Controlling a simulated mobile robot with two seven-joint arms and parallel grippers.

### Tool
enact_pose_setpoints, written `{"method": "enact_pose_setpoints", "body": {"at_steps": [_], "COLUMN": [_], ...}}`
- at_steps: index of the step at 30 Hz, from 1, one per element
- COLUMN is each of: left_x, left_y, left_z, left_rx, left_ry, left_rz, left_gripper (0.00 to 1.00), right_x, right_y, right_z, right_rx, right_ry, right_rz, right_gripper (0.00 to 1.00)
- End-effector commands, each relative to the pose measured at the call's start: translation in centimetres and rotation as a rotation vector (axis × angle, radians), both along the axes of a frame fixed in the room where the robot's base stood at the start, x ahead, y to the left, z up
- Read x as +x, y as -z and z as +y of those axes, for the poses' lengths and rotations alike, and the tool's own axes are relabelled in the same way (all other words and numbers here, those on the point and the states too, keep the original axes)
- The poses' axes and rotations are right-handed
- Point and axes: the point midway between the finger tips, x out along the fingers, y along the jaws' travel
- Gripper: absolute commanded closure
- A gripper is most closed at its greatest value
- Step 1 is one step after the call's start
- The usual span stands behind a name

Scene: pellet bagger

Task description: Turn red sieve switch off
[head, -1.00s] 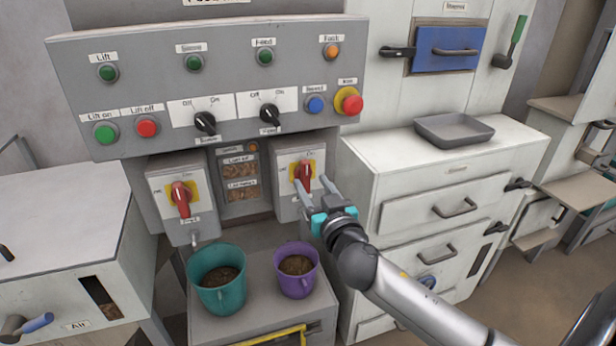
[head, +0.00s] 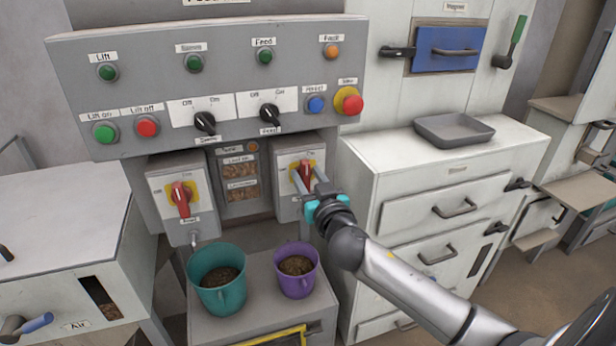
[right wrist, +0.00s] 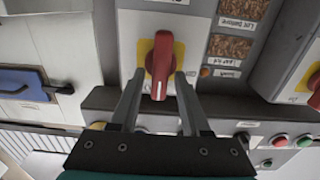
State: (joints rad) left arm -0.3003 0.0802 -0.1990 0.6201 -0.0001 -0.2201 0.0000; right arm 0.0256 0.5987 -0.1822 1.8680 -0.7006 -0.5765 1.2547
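A red rotary switch (head: 306,173) on a yellow plate sits on the right grey box (head: 287,211) under the control panel. Its handle stands close to upright. My right gripper (head: 308,182) is open in front of it, one finger on each side of the handle. In the right wrist view the red handle (right wrist: 160,65) shows between the fingertips of my right gripper (right wrist: 160,78), not visibly clamped. A second red switch (head: 181,199) on a yellow plate is on the left grey box. The box labels are too small to read surely. My left gripper is out of view.
A teal bucket (head: 218,292) and a purple bucket (head: 296,284) with brown pellets stand below the boxes. Above is the grey panel (head: 230,90) with buttons and black knobs. A white drawer cabinet (head: 400,192) with a grey tray (head: 454,131) stands to the right.

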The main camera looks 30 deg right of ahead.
Motion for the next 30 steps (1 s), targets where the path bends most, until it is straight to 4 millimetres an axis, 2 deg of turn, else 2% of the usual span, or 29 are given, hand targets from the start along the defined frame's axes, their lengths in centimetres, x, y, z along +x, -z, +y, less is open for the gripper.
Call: {"method": "enact_pose_setpoints", "body": {"at_steps": [1, 6, 19, 30], "left_x": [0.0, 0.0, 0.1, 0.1], "left_y": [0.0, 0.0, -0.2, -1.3], "left_z": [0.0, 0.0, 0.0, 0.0], "left_rx": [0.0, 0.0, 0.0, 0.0], "left_ry": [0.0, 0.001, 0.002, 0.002], "left_rz": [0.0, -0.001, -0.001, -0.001], "left_gripper": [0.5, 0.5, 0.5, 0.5], "right_x": [0.0, 0.0, 0.0, 0.1], "right_y": [0.0, 0.0, 0.0, -0.1], "right_z": [0.0, 0.0, 0.1, 0.4], "right_rx": [0.0, 0.0, -0.05, -0.315], "right_ry": [0.0, 0.0, 0.0, 0.001], "right_rz": [0.0, 0.0, 0.013, 0.076], "right_gripper": [0.81, 1.0, 1.0, 1.0]}}
